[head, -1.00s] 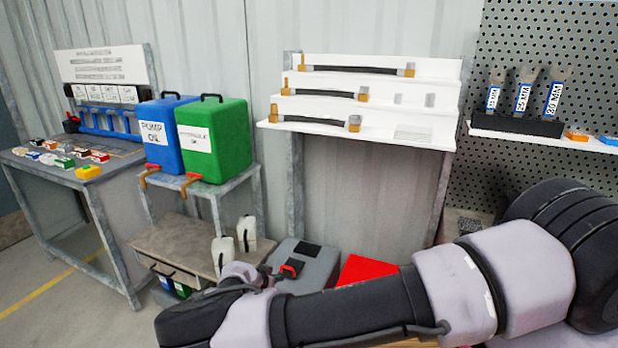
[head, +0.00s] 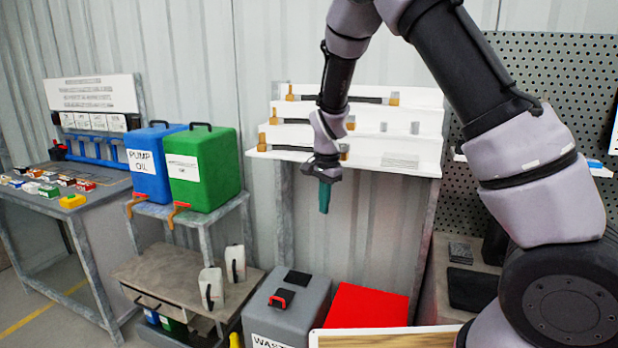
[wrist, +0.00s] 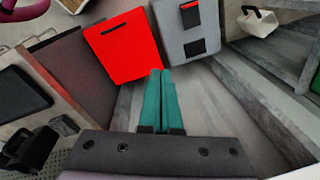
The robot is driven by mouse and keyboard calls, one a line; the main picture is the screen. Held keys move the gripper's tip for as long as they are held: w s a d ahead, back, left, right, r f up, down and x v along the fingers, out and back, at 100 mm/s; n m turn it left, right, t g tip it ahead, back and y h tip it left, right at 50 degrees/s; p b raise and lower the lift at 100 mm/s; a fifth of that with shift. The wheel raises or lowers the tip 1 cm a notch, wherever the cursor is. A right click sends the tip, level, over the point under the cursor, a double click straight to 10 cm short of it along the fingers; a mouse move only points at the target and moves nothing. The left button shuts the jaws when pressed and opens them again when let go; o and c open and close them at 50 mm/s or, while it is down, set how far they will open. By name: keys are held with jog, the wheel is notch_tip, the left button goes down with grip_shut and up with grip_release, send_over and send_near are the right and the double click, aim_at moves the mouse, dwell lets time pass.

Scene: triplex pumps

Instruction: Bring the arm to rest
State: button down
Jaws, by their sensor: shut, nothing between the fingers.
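My gripper (head: 324,198) hangs at the end of my bent arm in the head view, pointing down. It is in front of the white stepped rack, above the red box. In the wrist view my gripper (wrist: 164,78) shows its two green fingers side by side and closed together, with nothing between them. My arm rises from the lower right, bends at the top of the picture and comes down to the gripper. The gripper appears apart from everything around it.
A red box (head: 368,306) and a grey waste box (head: 285,309) stand below. The white rack (head: 397,160) holds several hoses. Blue (head: 150,165) and green (head: 202,170) jugs stand on a stand at the left. A pegboard (head: 560,85) is at the right.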

jog(key=s+d+r+n+t+y, duration=0.15)
jog(key=s+d+r, duration=0.35)
jog(key=r, duration=0.5)
jog(key=s+d+r+n+t+y, duration=0.1)
jog(key=s+d+r+y, duration=0.15)
jog(key=d+r, duration=0.7)
jog(key=s+d+r+n+t+h, duration=0.1)
jog(key=s+d+r, duration=0.2)
jog(key=s, duration=0.5)
jog(key=s+d+r+n+t+h, duration=0.1)
jog(key=s+d+r+t, duration=0.1)
jog(key=s+r, duration=0.3)
jog(key=s+d, duration=0.1)
jog(key=s, duration=0.1)
jog(key=shift+s+r, duration=0.25)
jog(key=shift+s, duration=0.1)
jog(key=shift+t, duration=0.25)
